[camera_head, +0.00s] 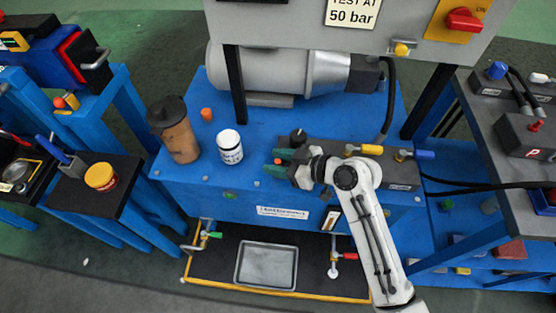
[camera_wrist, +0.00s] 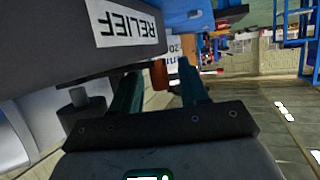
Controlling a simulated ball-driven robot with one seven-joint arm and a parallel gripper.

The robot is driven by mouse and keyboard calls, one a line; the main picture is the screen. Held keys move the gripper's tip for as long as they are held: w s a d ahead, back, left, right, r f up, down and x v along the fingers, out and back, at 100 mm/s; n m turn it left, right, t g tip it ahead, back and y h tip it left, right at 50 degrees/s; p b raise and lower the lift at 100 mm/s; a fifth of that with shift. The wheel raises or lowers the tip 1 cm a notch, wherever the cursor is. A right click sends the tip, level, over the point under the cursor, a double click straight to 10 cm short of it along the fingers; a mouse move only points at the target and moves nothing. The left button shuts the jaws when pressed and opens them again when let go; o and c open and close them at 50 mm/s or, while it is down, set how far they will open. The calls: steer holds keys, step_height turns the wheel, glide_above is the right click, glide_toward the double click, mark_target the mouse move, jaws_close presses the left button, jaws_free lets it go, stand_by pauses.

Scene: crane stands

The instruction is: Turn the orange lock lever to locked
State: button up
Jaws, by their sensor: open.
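A small orange piece, apparently the lock lever (camera_head: 278,161), shows between my fingertips at the left end of a dark grey valve block (camera_head: 400,172). In the wrist view the orange lever (camera_wrist: 158,74) hangs upright between my two teal fingers, with a gap visible on each side. My gripper (camera_head: 277,163) is open around it, reaching in from the right. The wrist view shows the block (camera_wrist: 60,40) with an upside-down RELIEF label just above my fingers. My gripper and wrist hide the lever's base and part of the block in the head view.
A white jar (camera_head: 230,148) and brown cup (camera_head: 178,135) stand left of my gripper on the blue bench. A black knob (camera_head: 298,138) is close behind my fingers. Yellow (camera_head: 365,149) and blue (camera_head: 418,154) levers sit to the right. A metal tray (camera_head: 266,265) lies below.

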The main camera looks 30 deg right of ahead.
steer(key=v, duration=1)
steer(key=shift+s+d, duration=0.25)
steer(key=shift+s, duration=0.05)
steer(key=shift+r, duration=0.1)
steer(key=shift+c, duration=0.3)
